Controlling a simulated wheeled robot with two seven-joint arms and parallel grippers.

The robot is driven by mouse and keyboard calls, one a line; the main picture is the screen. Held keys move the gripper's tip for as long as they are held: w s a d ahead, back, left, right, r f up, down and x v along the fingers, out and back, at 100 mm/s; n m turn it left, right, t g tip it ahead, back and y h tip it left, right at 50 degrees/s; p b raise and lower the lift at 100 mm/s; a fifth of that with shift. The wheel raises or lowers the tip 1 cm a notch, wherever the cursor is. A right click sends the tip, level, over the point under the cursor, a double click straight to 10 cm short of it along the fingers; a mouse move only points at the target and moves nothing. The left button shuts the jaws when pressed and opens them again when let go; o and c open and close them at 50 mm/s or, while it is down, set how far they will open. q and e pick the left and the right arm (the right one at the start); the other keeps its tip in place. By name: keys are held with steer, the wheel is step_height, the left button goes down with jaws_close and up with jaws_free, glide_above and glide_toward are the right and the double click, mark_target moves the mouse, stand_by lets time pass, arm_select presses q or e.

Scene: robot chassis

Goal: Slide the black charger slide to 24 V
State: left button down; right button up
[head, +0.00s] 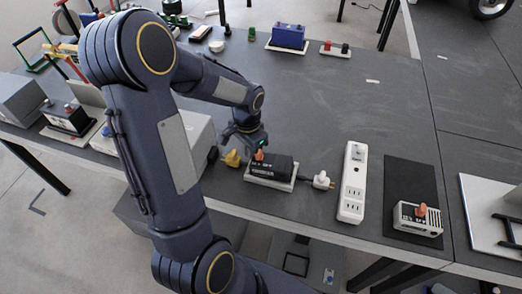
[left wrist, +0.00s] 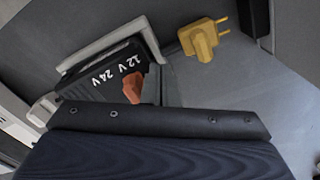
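The black charger (head: 281,166) lies on a pale base at the front of the grey table, near the middle of the head view. Its orange slide knob (head: 259,155) stands up at its left end. In the left wrist view the charger (left wrist: 97,87) bears the white labels 12 V and 24 V, and the orange knob (left wrist: 133,88) is nearer the 12 V label. My left gripper (head: 250,143) hangs just behind and above the charger's knob end; contact cannot be told. Its dark body fills the bottom of the wrist view; its fingertips are not clear. My right gripper is not seen.
A yellow plug (head: 232,158) lies left of the charger; a white plug (head: 322,181) lies right. Farther right are a white power strip (head: 352,183) and a grey device with an orange knob (head: 417,218). A blue battery (head: 288,36) stands behind. The table between is clear.

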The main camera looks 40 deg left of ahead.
arm_select(q)
steer(key=shift+s+a+r+p, duration=0.1)
steer(key=shift+s+r+p, duration=0.05)
steer(key=shift+r+p, duration=0.65)
step_height(320, 180, up, 5)
steer(key=p, duration=0.3)
steer(key=shift+r+p, duration=0.1)
steer(key=shift+p, duration=0.3)
steer(key=s+d+r+n+t+h, duration=0.3)
steer(key=s+d+r+n+t, duration=0.1)
steer(key=s+d+r, duration=0.8)
steer(key=s+r+t, duration=0.1)
steer(key=s, duration=0.2)
steer(key=shift+s+d+t+h, duration=0.15)
steer(key=shift+d+t+h, duration=0.15)
steer(key=shift+d+h, duration=0.1)
steer(key=c, duration=2.2)
jaws_free()
steer(key=shift+a, duration=0.1)
